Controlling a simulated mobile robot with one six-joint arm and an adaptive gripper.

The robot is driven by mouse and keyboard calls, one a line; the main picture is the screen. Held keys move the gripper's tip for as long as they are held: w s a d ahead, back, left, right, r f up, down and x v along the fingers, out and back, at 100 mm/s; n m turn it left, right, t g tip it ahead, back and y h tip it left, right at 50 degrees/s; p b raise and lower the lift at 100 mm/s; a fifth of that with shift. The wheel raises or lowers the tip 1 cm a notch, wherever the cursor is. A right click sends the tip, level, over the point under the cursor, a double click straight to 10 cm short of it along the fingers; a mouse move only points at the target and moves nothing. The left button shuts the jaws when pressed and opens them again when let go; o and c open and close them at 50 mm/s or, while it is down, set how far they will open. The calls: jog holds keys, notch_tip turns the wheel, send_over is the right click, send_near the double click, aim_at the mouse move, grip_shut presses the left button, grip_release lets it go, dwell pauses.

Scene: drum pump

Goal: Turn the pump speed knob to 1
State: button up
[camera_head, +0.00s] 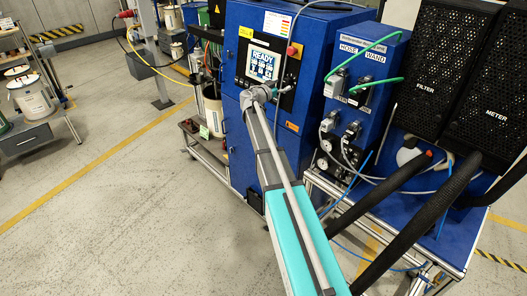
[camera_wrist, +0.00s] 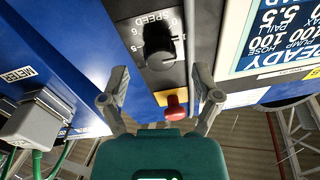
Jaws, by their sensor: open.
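The pump speed knob (camera_wrist: 160,45) is a black rotary knob on a grey plate in the wrist view, beside printed "SPEED" lettering and scale digits. Some digits are hidden or cut off, and I cannot read its setting. My gripper (camera_wrist: 160,72) is open, its two grey fingers spread at the lower left and right of the knob, with nothing between them touching it. In the head view my gripper (camera_head: 270,92) is close to the front of the blue pump cabinet (camera_head: 243,120), right below the screen. The knob is not clear there, covered by my arm and gripper.
A display reading "READY" (camera_head: 264,62) is just above my gripper in the head view. A red push button (camera_head: 292,51) sits right of it; a red button (camera_wrist: 175,108) also shows below the knob in the wrist view. A hose and wand panel (camera_head: 350,75) with green cables stands to the right.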

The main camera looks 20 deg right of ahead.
jog(key=v, duration=1.1)
jog(key=s+a+f+n+g+y+b, duration=0.2)
jog(key=s+a+f+y, duration=0.1)
jog(key=s+f, duration=0.4)
jog(key=s+a+f+n+g+y+b, duration=0.2)
jog(key=s+a+f+n+y, duration=0.1)
jog(key=s+f, duration=0.4)
jog(key=shift+f+y, duration=0.3)
jog(key=shift+f, duration=0.7)
jog(key=shift+s+a, duration=0.1)
jog(key=s+a+f+n+g+y, duration=0.1)
jog(key=s+a+f+n+y, duration=0.2)
jog(key=s+a+n+y, duration=0.2)
jog(key=s+a+f+n+g+y, duration=0.2)
jog(key=s+a+f+n+y, duration=0.2)
jog(key=s+a, duration=0.7)
jog(key=s+n+y, duration=0.1)
jog(key=s, duration=0.1)
jog(key=shift+s+a, duration=0.3)
jog(key=shift+a, duration=0.1)
dwell(0.9)
